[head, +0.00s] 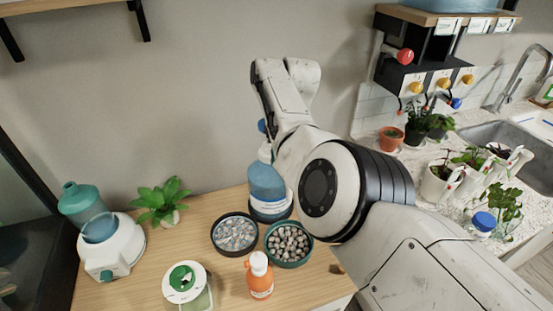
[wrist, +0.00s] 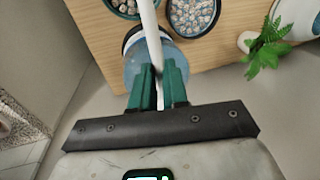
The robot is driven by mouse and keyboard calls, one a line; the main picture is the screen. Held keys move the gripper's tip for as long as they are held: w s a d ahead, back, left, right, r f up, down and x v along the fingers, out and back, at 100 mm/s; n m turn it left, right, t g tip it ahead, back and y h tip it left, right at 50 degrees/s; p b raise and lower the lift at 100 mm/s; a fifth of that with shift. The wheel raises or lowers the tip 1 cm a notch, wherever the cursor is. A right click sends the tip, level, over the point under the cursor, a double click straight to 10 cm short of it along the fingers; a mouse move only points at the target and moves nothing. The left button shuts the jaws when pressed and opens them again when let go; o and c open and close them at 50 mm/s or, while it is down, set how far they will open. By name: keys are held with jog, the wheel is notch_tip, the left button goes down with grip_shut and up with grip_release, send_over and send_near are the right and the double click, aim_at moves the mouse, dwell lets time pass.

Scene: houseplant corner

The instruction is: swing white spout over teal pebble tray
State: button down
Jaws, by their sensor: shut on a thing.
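The white spout (wrist: 148,25) is a thin curved tube on top of a blue water container (head: 266,183), which also shows below my fingers in the wrist view (wrist: 140,70). My gripper (wrist: 160,72) is shut on the spout with its green fingers. The spout's far end leaves the top of the wrist view, where it crosses the right part of the teal pebble tray (head: 276,262). Whether its tip is over the tray cannot be told. In the head view my arm hides the spout.
A dark tray of pale pebbles (head: 217,247) is left of the teal one. An orange bottle (head: 260,280), a white-and-green jar (head: 184,284), a potted plant (head: 160,198) and a white machine with a teal tank (head: 112,248) stand on the wooden table. Shelves hang upper right.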

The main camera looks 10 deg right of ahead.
jog(key=shift+w+d+r, duration=0.1)
jog(key=shift+d+r, duration=0.05)
dwell(0.3)
jog(key=c, duration=1.1)
grip_release()
jog(key=r, duration=0.3)
jog(key=d+r+b, duration=0.1)
jog(key=r, duration=0.3)
jog(key=d+r, duration=0.1)
jog(key=r, duration=0.2)
jog(key=shift+w+r, duration=0.2)
